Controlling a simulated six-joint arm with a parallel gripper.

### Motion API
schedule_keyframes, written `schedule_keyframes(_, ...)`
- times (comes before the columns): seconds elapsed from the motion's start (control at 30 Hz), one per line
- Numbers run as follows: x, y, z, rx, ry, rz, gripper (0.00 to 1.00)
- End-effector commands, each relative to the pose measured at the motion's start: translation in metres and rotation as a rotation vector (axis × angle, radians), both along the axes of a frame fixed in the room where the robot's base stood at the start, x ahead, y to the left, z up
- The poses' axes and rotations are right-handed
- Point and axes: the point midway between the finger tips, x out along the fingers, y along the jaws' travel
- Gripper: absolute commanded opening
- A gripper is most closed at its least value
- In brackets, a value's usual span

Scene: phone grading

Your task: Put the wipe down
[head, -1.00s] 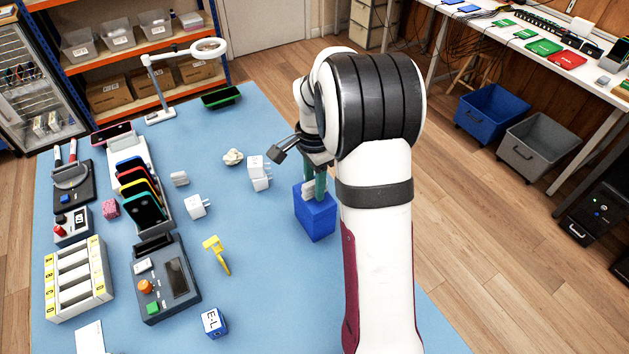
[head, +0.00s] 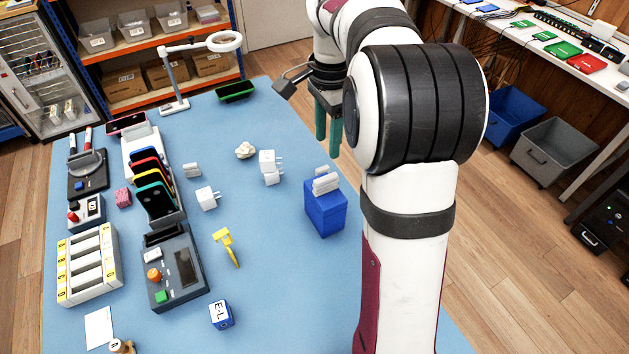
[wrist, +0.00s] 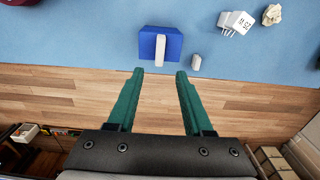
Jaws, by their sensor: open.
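A blue box (head: 325,215) stands near the right edge of the blue mat, with a white wipe (head: 326,184) on its top. In the wrist view the box (wrist: 146,45) shows with the white strip (wrist: 160,50) across it. A second small white piece (wrist: 197,62) lies apart, beside the box; in the head view a white piece (head: 322,170) shows just behind the wipe. I cannot tell which is the task's wipe. My gripper (head: 327,148) is open and empty, above and beyond the box, its green fingers (wrist: 154,72) spread.
White chargers (head: 270,167) and a crumpled white wad (head: 245,150) lie left of the box. A yellow tool (head: 226,247) and a cube marked E-L (head: 221,314) are nearer. A ring lamp (head: 222,42) stands at the back.

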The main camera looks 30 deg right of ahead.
Motion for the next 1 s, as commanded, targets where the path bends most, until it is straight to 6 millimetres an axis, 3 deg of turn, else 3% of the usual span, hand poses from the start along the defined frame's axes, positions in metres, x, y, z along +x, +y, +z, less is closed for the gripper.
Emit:
schedule_keyframes(0.07,-0.006,0.008,0.003,0.004,-0.002,0.032,0.51)
schedule_keyframes(0.17,-0.043,0.054,0.016,0.03,-0.012,0.221,0.51)
schedule_keyframes(0.3,-0.143,0.134,0.013,0.09,-0.035,0.639,0.51)
schedule_keyframes(0.4,-0.21,0.167,-0.008,0.125,-0.054,0.892,0.51)
schedule_keyframes(0.5,-0.25,0.181,-0.027,0.148,-0.065,1.042,0.51)
schedule_keyframes(0.6,-0.262,0.185,-0.034,0.155,-0.068,1.091,0.51)
schedule_keyframes(1.0,-0.261,0.185,-0.034,0.155,-0.067,1.088,0.51)
